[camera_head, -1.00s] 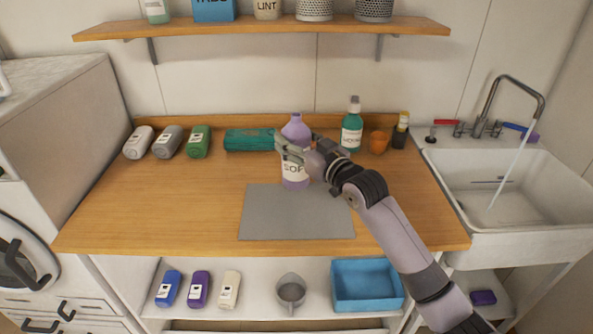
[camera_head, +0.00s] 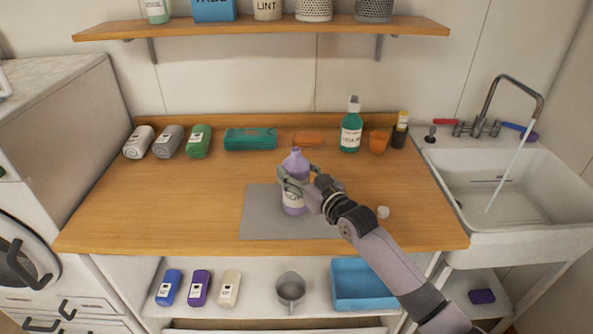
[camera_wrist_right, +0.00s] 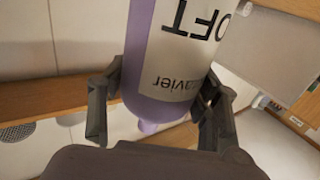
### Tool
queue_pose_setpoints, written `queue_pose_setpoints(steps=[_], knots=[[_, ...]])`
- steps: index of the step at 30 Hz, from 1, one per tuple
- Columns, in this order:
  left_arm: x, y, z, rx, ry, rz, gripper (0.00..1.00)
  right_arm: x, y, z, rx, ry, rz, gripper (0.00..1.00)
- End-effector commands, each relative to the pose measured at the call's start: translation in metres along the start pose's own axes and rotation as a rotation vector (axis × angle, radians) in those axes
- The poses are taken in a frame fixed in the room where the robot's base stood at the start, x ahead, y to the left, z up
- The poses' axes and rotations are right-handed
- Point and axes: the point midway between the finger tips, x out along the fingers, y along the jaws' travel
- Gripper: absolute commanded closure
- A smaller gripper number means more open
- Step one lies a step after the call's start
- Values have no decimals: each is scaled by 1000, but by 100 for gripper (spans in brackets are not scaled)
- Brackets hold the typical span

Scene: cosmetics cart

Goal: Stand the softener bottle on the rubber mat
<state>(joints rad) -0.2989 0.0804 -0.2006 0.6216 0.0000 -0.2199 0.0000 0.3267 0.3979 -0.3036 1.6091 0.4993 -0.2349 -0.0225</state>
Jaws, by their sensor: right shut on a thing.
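The softener bottle (camera_head: 294,204) is lilac with a white label and a purple top. It looks upright over the grey rubber mat (camera_head: 262,218), on its middle part. I cannot tell whether its base touches the mat or hangs just above it. My right gripper (camera_head: 297,182) is shut on the bottle's upper body, coming from the right. In the right wrist view the bottle (camera_wrist_right: 170,70) sits between the two fingers, with its label upside down in the picture. My left gripper is not in view.
A green bottle (camera_head: 350,137), an orange cup (camera_head: 378,142) and a dark container (camera_head: 399,137) stand at the back right. The counter's left front is clear.

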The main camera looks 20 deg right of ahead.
Motion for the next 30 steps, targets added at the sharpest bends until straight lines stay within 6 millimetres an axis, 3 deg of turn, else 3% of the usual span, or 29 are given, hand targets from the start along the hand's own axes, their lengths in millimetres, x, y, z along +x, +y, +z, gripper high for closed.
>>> queue_pose_setpoints(steps=[1,2,10,21,26,30], knots=[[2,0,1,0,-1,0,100,0,0,3,-1,0,0,70],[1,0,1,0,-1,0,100,0,0,2,0,-1,0,41],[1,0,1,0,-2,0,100,0,0,1,0,-1,0,23],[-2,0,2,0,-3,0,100,0,0,-4,0,1,0,22],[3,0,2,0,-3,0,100,-20,0,1,-1,-2,0,22],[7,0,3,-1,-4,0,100,-49,0,2,-1,-3,0,22]])
